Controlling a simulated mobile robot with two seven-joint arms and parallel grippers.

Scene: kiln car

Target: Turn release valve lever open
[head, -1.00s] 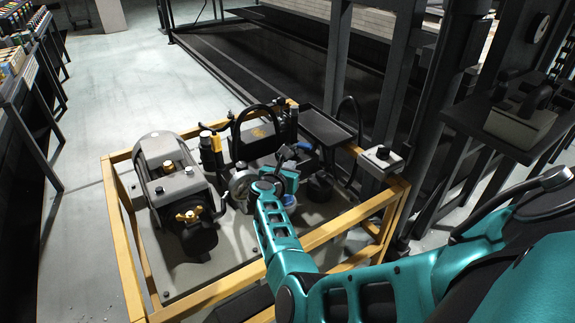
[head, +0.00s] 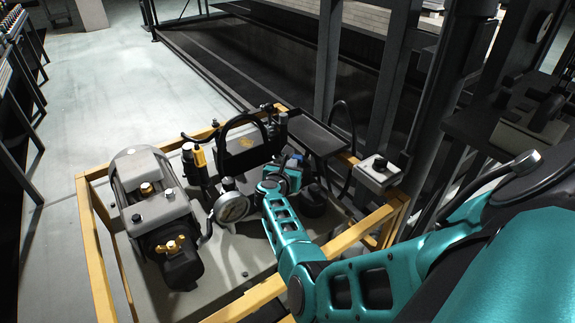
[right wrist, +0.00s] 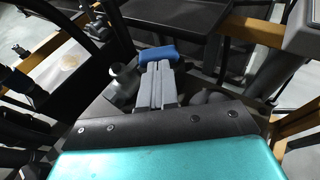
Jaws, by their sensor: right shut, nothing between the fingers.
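The release valve lever shows as a blue grip (head: 297,158) among the pump unit's fittings in the head view. The blue grip also shows in the right wrist view (right wrist: 158,54), just beyond my fingertips. My right gripper (head: 291,164) reaches down into the unit, largely hidden behind my own wrist in the head view. In the right wrist view its grey fingers (right wrist: 157,68) are together and empty, with their tips at or very near the blue grip. I cannot tell whether they touch. The lever's stem and valve body are mostly hidden. My left gripper is out of view.
A yellow frame (head: 262,296) surrounds the unit. A round gauge (head: 232,207) stands left of my wrist and a motor (head: 150,190) farther left. A black tray (head: 316,136) and a grey switch box (head: 379,173) are at the right. Open floor lies left.

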